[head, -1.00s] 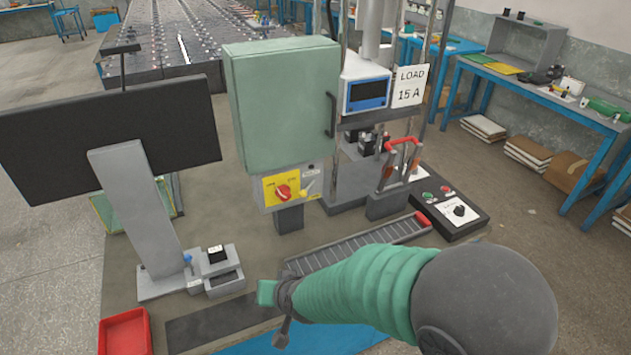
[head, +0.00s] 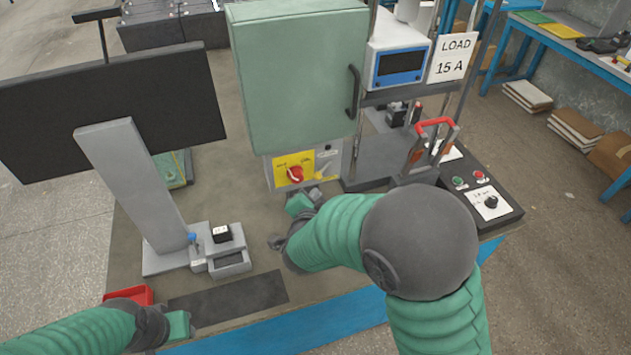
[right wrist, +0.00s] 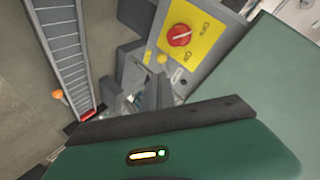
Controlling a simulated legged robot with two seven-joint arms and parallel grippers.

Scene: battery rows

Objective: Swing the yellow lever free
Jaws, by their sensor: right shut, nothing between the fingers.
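The green cabinet (head: 298,75) overhangs the panel. A monitor (head: 110,105) and a small grey fixture (head: 228,260) stand left. A red-handled frame (head: 434,123) and a black control box (head: 490,203) stand right. A red tray (head: 130,294) lies lower left.

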